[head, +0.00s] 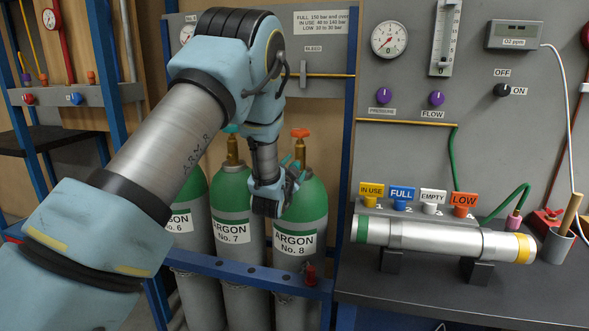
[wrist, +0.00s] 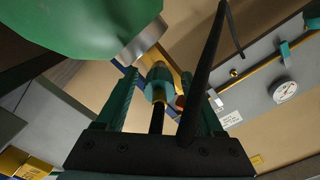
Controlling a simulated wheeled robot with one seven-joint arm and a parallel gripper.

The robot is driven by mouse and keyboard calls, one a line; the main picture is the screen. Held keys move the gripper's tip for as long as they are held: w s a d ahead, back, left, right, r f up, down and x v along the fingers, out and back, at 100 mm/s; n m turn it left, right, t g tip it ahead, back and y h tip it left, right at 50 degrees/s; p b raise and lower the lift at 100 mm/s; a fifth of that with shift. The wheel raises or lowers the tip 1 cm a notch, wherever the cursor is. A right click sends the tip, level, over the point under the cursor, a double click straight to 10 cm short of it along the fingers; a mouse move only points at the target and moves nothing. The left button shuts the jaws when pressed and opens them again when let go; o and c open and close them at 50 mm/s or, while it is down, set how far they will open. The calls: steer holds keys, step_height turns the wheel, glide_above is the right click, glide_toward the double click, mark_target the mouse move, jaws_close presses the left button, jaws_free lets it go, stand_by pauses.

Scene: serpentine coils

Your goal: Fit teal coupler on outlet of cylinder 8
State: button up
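Cylinder 8 (head: 305,215), green-topped and labelled ARGON No. 8, stands at the right end of the row. Its orange handwheel (head: 299,132) sits on top. My gripper (head: 287,165) is beside its neck, pointing upward. In the wrist view, the green shoulder (wrist: 75,25) and grey neck ring (wrist: 143,42) are close. My gripper's teal fingers (wrist: 160,78) stand apart. The teal coupler (wrist: 157,74), with a brass end and a black stem below, is between the fingertips, with visible gaps either side. It appears close to the brass valve; I cannot tell whether it is seated.
Cylinder 7 (head: 237,225) and cylinder 6 (head: 190,215) stand to the left, behind a blue rail (head: 235,270). A blue post (head: 345,150) rises right of cylinder 8. A black bar or hose (wrist: 207,70) crosses the wrist view. The bench (head: 450,305) is at right.

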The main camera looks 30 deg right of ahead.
steer(key=b+v, duration=0.3)
steer(key=v, duration=0.8)
steer(key=w+a+f+n+g+y+p, duration=0.15)
steer(key=a+n+y, duration=0.25)
steer(key=a, duration=0.6)
steer(key=w+a+n+g+y+p, duration=0.15)
steer(key=a+n+y, duration=0.25)
steer(key=a, duration=0.6)
steer(key=s+a+n+g+y, duration=0.1)
steer(key=s+a+n+g, duration=0.1)
steer(key=s+a, duration=0.3)
steer(key=s+a+n+g+y+p, duration=0.1)
steer(key=s+a+n+g, duration=0.2)
steer(key=s+a, duration=0.3)
steer(key=s+a+r+n+g+y+p, duration=0.1)
steer(key=s+a+n+g+y, duration=0.1)
steer(key=s+a, duration=0.3)
steer(key=shift+s+a+n+g, duration=0.2)
steer(key=shift+a+n+g, duration=0.2)
steer(key=shift+a, duration=0.45)
steer(key=shift+s+a+n+g, duration=0.2)
steer(key=shift+a+n+g, duration=0.15)
steer(key=shift+a, duration=0.5)
steer(key=shift+o, duration=0.3)
